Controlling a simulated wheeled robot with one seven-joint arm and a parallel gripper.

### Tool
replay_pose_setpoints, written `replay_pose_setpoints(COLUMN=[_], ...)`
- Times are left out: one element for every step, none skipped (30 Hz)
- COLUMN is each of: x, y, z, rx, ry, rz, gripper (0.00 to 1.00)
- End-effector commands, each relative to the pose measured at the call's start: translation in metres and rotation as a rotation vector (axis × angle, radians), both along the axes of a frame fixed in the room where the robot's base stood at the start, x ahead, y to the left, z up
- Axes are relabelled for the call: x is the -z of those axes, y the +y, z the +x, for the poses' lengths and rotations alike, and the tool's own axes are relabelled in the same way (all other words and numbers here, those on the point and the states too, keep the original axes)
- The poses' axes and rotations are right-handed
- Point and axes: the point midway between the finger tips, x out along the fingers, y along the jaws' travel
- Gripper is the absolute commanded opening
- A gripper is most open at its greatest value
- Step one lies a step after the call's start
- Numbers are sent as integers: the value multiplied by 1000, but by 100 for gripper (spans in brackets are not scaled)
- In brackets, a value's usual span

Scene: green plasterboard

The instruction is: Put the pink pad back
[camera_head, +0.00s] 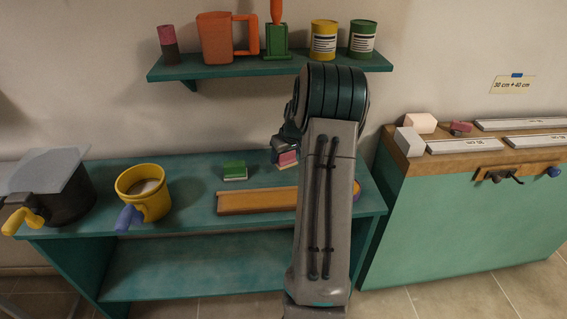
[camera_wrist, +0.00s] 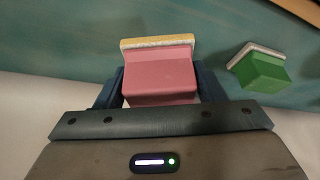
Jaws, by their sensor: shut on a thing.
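The pink pad (camera_wrist: 160,80) is a pink block with a pale, yellow-edged face. In the wrist view it sits between the two dark fingers of my gripper (camera_wrist: 160,88), which is shut on it. In the head view the pink pad (camera_head: 287,159) shows below my gripper (camera_head: 284,152), over the back of the teal table (camera_head: 190,207), right of the green pad. I cannot tell whether it touches the tabletop. A green pad (camera_head: 235,171) with a pale underside rests on the table; it also shows at the right of the wrist view (camera_wrist: 262,70).
An orange-brown wooden bar (camera_head: 257,201) lies in front of the pads, partly behind my arm. A yellow pot (camera_head: 143,190) and a dark bucket (camera_head: 62,195) stand at left. A wall shelf (camera_head: 230,70) holds several containers. A green cabinet (camera_head: 450,220) stands at right.

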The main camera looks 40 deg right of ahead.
Motion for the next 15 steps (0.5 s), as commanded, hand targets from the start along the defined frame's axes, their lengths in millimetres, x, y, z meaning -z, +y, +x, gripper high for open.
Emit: replay_pose_setpoints(x=[1,2,5,7,10,14,19,23,30,34,37,41,43,43,43], y=[2,3,4,4,4,4,4,4,4,4,4,5,4,4,4], z=[2,3,3,3,3,3,3,3,3,3,3,3,4,4,4], rx=[-1,-1,-1,-1,0,-1,-1,-1,-2,-2,-3,-3,-3,-3,-3], ry=[0,0,0,1,1,2,2,2,3,2,2,2,1,0,-1], rz=[0,0,0,0,1,2,2,2,3,2,1,1,0,0,-1], gripper=[42,42,42,42,42,42,42,42,42,42,42,42,42,42,42])
